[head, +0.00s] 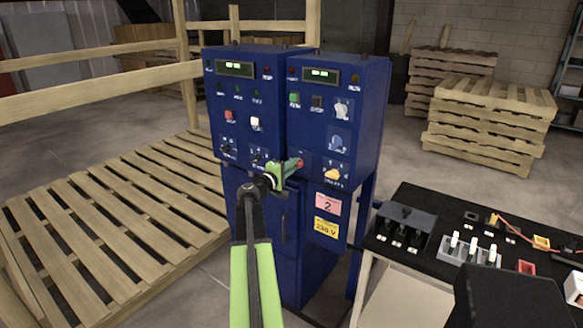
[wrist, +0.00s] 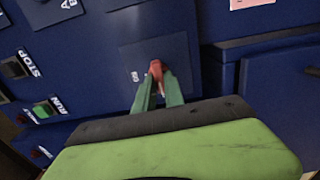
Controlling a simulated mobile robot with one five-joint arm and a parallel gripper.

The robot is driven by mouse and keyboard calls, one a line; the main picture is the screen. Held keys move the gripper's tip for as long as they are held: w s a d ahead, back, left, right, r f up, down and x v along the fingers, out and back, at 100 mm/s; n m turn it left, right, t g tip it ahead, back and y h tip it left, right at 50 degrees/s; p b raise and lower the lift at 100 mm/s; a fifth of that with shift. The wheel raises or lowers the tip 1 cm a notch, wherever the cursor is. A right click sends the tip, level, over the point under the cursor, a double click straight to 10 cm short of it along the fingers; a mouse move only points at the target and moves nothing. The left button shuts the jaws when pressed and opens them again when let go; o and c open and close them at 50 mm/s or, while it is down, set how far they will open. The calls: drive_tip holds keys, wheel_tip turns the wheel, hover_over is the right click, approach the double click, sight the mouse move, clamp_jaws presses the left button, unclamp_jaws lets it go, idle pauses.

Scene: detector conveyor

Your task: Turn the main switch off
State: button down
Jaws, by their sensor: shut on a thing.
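The blue control cabinet (head: 355,90) stands in the middle of the head view. A small red switch handle (head: 298,162) sits low on its front, left of the yellow knob. In the wrist view the red handle (wrist: 156,70) stands out from a square blue plate (wrist: 178,52) with a small white marking, too small to read. My gripper (head: 288,167) reaches the cabinet front; its green fingers (wrist: 157,88) are shut on the red handle, one on each side. The fingers hide the handle's lower part.
A yellow knob (head: 331,174), a blue knob (head: 338,144) and a white knob (head: 341,109) are close by on the right panel. A black-topped table (head: 420,200) with switches stands at right. A wooden pallet platform (head: 125,215) with rails is at left.

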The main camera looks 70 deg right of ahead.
drive_tip(key=shift+r, duration=0.1)
drive_tip(key=c, duration=1.4)
unclamp_jaws()
drive_tip(key=shift+c, duration=0.2)
drive_tip(key=v, duration=1.7)
drive_tip(key=shift+a, duration=0.25)
